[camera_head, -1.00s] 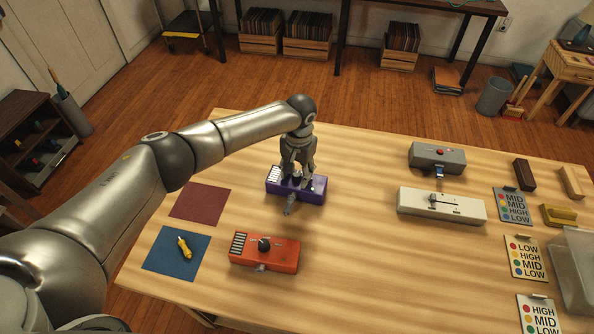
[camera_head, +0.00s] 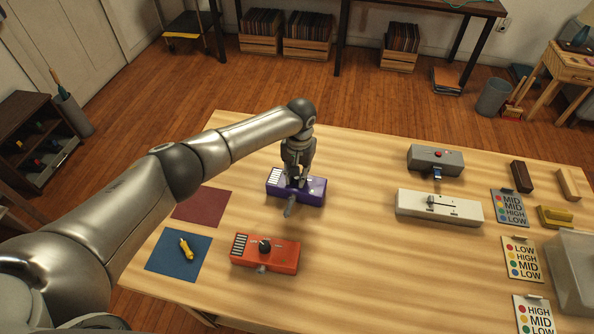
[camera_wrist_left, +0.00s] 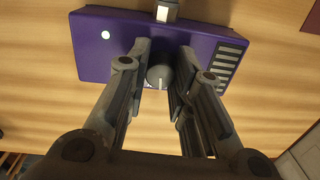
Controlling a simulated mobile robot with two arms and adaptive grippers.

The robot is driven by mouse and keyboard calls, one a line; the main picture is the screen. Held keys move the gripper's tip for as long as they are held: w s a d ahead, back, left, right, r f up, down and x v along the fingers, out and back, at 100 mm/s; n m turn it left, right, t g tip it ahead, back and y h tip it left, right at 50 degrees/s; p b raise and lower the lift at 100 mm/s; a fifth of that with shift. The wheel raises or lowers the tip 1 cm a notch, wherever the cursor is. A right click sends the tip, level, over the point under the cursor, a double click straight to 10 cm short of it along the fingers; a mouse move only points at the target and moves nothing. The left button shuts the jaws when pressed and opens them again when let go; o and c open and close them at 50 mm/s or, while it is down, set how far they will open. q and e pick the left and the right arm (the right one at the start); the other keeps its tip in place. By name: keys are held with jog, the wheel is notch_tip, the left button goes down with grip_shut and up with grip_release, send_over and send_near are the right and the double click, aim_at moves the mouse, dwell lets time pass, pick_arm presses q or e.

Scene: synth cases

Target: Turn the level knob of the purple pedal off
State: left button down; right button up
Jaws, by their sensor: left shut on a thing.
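The purple pedal (camera_head: 314,190) lies on the wooden table under my left gripper (camera_head: 294,183). It also shows in the left wrist view (camera_wrist_left: 95,58), with a white dot at one end and a striped label at the other. Its grey round level knob (camera_wrist_left: 159,76) has a pale pointer line. My left gripper (camera_wrist_left: 159,74) points down over the pedal, and its two fingers are shut on the knob from both sides. In the head view the gripper hides the knob. My right gripper is not in view.
An orange pedal (camera_head: 282,255) with a black knob lies nearer on the table. A blue mat (camera_head: 165,262) with a yellow tool and a dark red mat (camera_head: 205,208) are at left. A grey pedal (camera_head: 420,157) and a white slider box (camera_head: 415,205) lie right. The middle table is clear.

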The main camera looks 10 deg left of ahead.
pick_arm(q)
jog(key=n+p, duration=0.2)
jog(key=shift+s+r+n, duration=0.1)
jog(key=shift+r+n, duration=0.05)
jog(key=shift+n, duration=0.25)
jog(key=n+p, duration=0.1)
jog(key=n, duration=0.1)
jog(key=shift+n, duration=0.3)
jog(key=n+p, duration=0.1)
jog(key=n, duration=0.2)
jog(key=shift+n+p, duration=0.35)
jog(key=shift+n, duration=0.35)
jog(key=c, duration=1.2)
grip_release()
jog(key=shift+c, duration=0.2)
